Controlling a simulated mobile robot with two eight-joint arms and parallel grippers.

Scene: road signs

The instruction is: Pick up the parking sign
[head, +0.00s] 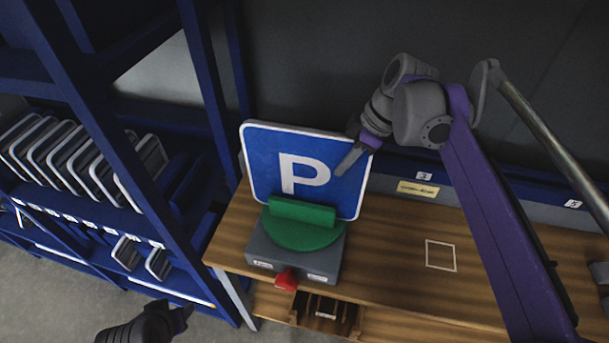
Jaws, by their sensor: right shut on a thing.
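The parking sign (260,165) is a blue square panel with a white P and a white rim. It stands upright, leaning slightly back, behind a green round holder (300,232) on a grey box on the wooden bench. My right gripper (358,160) reaches in from the right and is shut on the sign's right edge, one finger showing across its front face. The other finger is hidden or hard to make out. My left gripper (182,316) is low at the bottom left, away from the sign; its jaws are too unclear to judge.
A blue rack (190,195) with several upright panels (75,155) stands at the left. The grey box (262,252) has a red knob (286,280) in front. The wooden bench (390,265) is clear to the right, around a white square outline (440,256).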

